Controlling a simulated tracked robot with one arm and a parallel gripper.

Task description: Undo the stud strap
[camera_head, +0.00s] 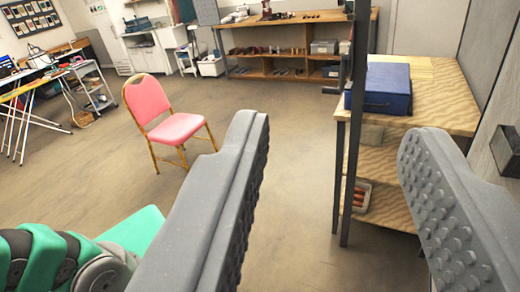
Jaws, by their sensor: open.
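My gripper (330,165) is open, with its two grey, studded fingers wide apart and nothing between them. The left finger reaches up the middle of the view and the right finger stands at the right edge. No stud strap can be made out in this view. A dark blue case (385,90) lies on a wooden shelf unit at the right; I cannot tell whether it has a strap.
The shelf unit (430,95) and a dark upright post (352,150) stand at the right, by a grey panel. A pink chair (160,115) stands left of centre. A long workbench (290,22) is at the back. Open floor (270,120) lies between.

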